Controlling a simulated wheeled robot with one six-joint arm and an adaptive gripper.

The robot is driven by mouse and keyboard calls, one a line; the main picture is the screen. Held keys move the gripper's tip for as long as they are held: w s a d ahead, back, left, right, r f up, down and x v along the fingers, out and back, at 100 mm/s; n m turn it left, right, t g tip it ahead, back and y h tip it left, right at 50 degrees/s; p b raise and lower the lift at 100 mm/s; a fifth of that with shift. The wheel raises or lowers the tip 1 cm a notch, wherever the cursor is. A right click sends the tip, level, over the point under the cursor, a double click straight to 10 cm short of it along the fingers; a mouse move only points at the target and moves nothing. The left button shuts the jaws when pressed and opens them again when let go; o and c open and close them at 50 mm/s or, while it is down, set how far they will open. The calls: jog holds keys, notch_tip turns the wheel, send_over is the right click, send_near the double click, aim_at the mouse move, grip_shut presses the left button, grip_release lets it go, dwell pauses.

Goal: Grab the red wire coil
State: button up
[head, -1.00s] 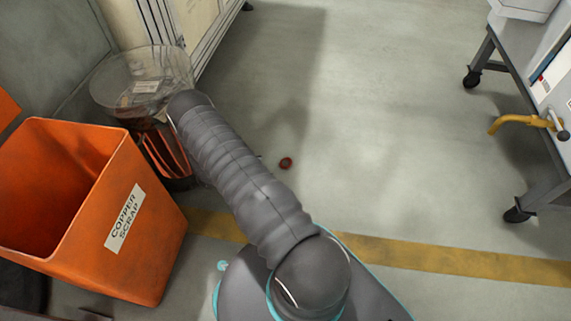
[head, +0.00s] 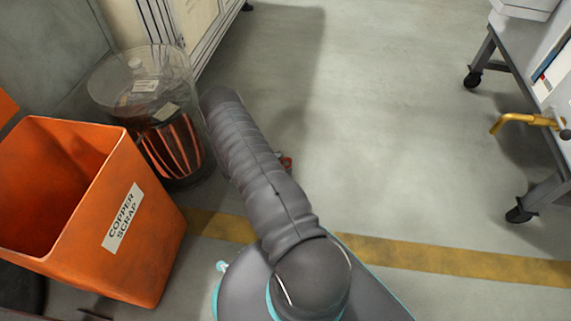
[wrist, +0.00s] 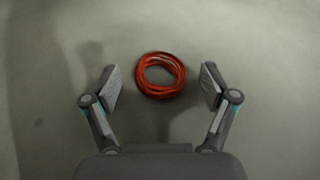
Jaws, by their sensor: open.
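The red wire coil (wrist: 161,76) is a ring of red wire on the grey floor. In the wrist view it appears between the two fingers of my gripper (wrist: 159,87), which are spread open with clear space on both sides of it. The fingers do not touch the coil, and I cannot tell how high they are above the floor. In the head view only a small part of the coil (head: 287,162) shows at the right edge of my arm; my gripper is hidden behind the arm there.
An orange copper scrap bin (head: 160,255) stands at the left. A clear round container (head: 192,100) with copper-coloured contents stands behind it. A wheeled cart (head: 540,195) with a yellow handle (head: 520,119) is at the right. A yellow line (head: 450,258) crosses the floor. The middle floor is clear.

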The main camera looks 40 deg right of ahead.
jog(key=c, duration=1)
